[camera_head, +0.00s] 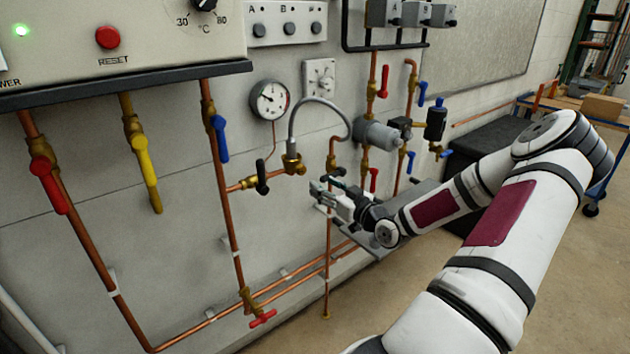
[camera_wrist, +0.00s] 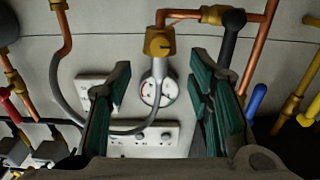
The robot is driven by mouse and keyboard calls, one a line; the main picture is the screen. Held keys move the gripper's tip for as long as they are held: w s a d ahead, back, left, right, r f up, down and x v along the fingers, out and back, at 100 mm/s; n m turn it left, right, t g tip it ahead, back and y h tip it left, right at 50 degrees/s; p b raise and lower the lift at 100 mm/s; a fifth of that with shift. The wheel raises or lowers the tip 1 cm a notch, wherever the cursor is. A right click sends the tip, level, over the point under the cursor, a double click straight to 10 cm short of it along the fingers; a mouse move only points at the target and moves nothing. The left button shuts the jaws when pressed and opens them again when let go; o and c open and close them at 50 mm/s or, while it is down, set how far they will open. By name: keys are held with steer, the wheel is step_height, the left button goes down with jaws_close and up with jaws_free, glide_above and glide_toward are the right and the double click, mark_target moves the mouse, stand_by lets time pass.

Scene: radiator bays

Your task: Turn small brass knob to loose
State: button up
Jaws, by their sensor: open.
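The small brass knob (camera_wrist: 159,43) sits on the front of a brass fitting, where a copper pipe meets a grey hose. A dark mark shows on its face in the wrist view. In the head view the brass fitting (camera_head: 293,163) is left of and above my gripper (camera_head: 325,188). My gripper is open and empty. Its two green-padded fingers in the wrist view (camera_wrist: 161,68) stand wide apart, with the knob beyond the tips, roughly centred between them. No contact shows. The knob's exact setting is too small to read.
A black-handled valve (camera_head: 262,177) is on the same pipe, left of the fitting in the head view. The grey hose (camera_head: 320,102) arches above the fitting. A gauge (camera_head: 270,99) and a wall socket (camera_head: 320,77) are above. Copper pipes with red handles run nearby.

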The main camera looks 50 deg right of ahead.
steer(key=shift+v, duration=1.2)
